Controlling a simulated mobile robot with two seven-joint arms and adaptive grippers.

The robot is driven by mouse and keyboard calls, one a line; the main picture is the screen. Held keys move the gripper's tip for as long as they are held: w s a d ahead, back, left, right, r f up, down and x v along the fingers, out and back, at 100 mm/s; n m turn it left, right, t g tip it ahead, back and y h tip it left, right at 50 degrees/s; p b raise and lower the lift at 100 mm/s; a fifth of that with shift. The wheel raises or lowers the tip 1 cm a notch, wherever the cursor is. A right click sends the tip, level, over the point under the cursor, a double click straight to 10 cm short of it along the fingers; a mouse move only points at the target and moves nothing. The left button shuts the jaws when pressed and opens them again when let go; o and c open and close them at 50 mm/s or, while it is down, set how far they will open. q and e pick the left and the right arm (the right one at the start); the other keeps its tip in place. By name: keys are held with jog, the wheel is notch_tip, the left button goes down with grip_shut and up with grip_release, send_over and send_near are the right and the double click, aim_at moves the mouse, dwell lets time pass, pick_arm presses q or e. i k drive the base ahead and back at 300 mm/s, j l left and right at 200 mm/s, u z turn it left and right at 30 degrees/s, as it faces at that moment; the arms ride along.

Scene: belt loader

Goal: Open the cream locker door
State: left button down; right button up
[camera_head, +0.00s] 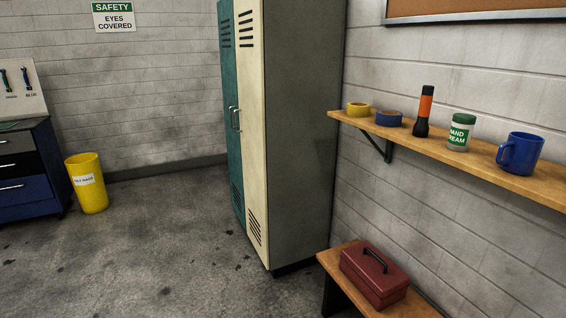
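The cream locker door (252,130) is the nearer of two doors on a tall locker in the middle of the view. It looks shut, with vent slots at its top and bottom. The teal door (232,160) beside it, to the left, also looks shut. The locker's grey side panel (298,130) faces me. Neither of my grippers shows in this view.
A wall shelf (450,157) on the right holds tape rolls, a flashlight, a jar and a blue mug (520,154). Below it, a bench (334,262) bears a red box (375,276). A yellow bin (87,183) stands left. The floor before the locker (170,240) is clear.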

aim_at(249, 14)
jog(key=i+l+u, duration=0.1)
jog(key=i, duration=0.3)
jog(key=i+l+u, duration=0.15)
jog(key=i, duration=0.25)
jog(key=i+l+u, duration=0.1)
jog(key=i, duration=0.3)
jog(key=i+j+z, duration=0.1)
jog(key=i, duration=0.35)
jog(key=i+j+z, duration=0.1)
jog(key=i, duration=0.35)
jog(key=j, duration=0.1)
